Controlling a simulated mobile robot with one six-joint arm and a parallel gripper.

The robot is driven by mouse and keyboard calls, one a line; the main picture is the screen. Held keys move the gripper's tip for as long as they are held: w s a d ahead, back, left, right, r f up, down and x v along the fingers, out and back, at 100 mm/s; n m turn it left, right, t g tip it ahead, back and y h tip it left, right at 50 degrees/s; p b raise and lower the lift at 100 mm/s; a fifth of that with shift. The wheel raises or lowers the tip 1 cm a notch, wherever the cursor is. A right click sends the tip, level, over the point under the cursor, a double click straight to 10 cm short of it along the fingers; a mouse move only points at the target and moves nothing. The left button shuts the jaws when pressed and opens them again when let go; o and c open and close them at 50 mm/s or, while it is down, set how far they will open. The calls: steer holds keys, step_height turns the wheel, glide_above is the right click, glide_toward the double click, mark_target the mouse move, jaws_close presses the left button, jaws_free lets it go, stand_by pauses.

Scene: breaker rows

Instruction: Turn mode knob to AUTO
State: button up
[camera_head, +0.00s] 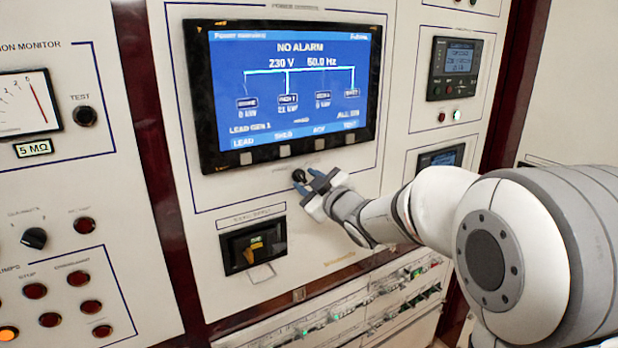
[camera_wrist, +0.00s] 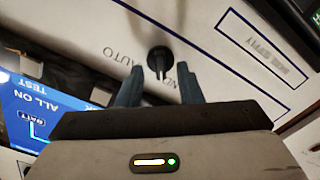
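The mode knob (camera_head: 299,175) is a small black rotary knob on the white panel, just below the large screen. In the wrist view the fingers of my gripper (camera_wrist: 160,67) are open, one to each side of the knob's grip, with nothing clamped. I cannot tell whether they touch it.
The large blue screen (camera_head: 290,85) reads NO ALARM, directly above the knob. A black framed device (camera_head: 254,245) sits below left. Breaker rows (camera_head: 375,300) run along the bottom. Another black selector knob (camera_head: 34,238) and several round buttons are on the left panel.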

steer(key=shift+w+a, duration=0.2)
steer(key=shift+w, duration=0.2)
steer(key=shift+c, duration=0.3)
jaws_close()
